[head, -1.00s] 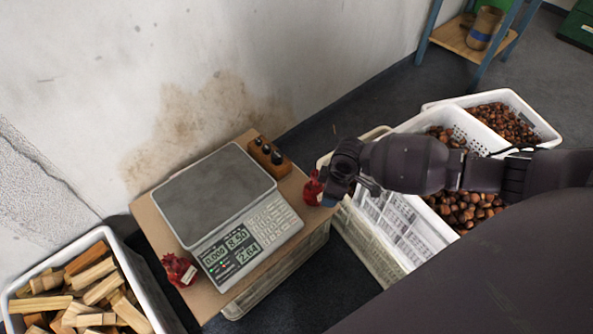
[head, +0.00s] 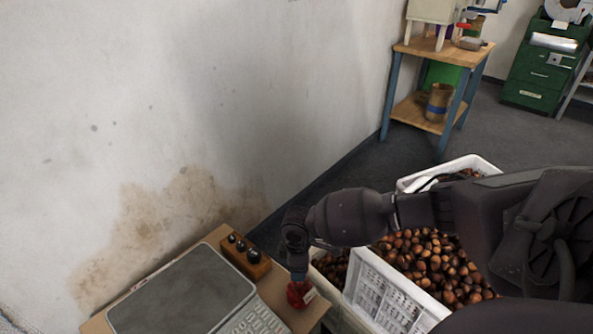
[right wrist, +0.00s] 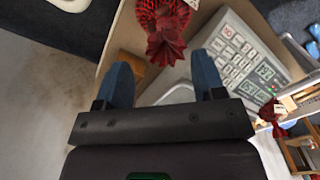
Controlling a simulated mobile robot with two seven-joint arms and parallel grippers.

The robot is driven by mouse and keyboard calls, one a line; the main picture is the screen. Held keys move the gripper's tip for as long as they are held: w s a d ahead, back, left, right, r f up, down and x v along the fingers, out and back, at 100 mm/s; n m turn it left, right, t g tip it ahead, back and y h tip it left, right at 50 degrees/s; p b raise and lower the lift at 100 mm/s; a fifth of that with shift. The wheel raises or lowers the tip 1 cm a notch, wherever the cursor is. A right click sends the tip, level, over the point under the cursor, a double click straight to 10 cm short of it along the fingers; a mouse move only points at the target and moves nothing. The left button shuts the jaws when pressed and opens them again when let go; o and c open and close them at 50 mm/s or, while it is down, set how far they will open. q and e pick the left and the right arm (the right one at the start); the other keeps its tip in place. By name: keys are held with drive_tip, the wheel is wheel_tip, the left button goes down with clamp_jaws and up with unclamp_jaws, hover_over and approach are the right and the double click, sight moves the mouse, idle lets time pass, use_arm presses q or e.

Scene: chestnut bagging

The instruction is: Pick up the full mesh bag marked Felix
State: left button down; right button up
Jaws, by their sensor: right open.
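A red mesh bag (head: 300,294) with a pale tag stands on the board's right edge, beside the scale. In the right wrist view the bag (right wrist: 164,38) lies just beyond the fingertips, its gathered neck toward them; its tag is partly cut off. My right gripper (right wrist: 163,78) is open, its blue fingers apart with nothing clearly between them. In the head view the gripper (head: 298,274) is right above the bag. A second red bag (right wrist: 272,114) with a tag shows past the scale. I cannot read a name on either tag. My left gripper is out of view.
The scale (head: 180,300) and a wooden weight block (head: 246,262) sit on the board, close to the bag. White crates (head: 385,295) of chestnuts stand to the right, partly behind my arm. A wooden bench (head: 465,54) stands at the back.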

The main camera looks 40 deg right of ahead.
sight(300, 287)
drive_tip(key=f+b, duration=0.1)
drive_tip(key=f, duration=0.1)
drive_tip(key=s+f+b, duration=0.1)
drive_tip(key=f, duration=0.2)
drive_tip(key=shift+s+f, duration=0.15)
drive_tip(key=shift+f, duration=0.4)
drive_tip(key=shift+w+r, duration=0.2)
clamp_jaws()
